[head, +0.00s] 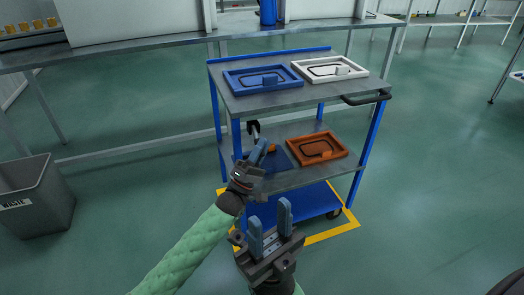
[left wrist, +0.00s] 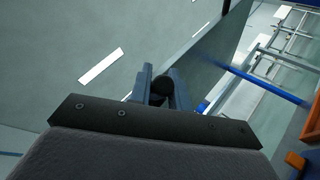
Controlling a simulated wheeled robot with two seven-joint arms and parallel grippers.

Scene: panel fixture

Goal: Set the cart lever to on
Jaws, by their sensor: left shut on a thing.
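My left gripper (head: 262,148) is at the cart's left side, level with the lower shelf. Its fingers are shut on a dark round knob (left wrist: 162,86), seen between them in the left wrist view. A black-and-white piece (head: 253,127) shows just above these fingertips in the head view; it may be part of the cart lever, which is mostly hidden by the gripper. The lever's setting cannot be read. My right gripper (head: 269,214) is open and empty, low in front of the cart.
The blue-framed cart (head: 290,102) carries a blue panel (head: 262,79) and a white panel (head: 329,69) on top. An orange panel (head: 318,149) lies on the lower shelf. A grey bin (head: 38,200) stands at left. A long bench (head: 120,50) runs behind. Floor at right is clear.

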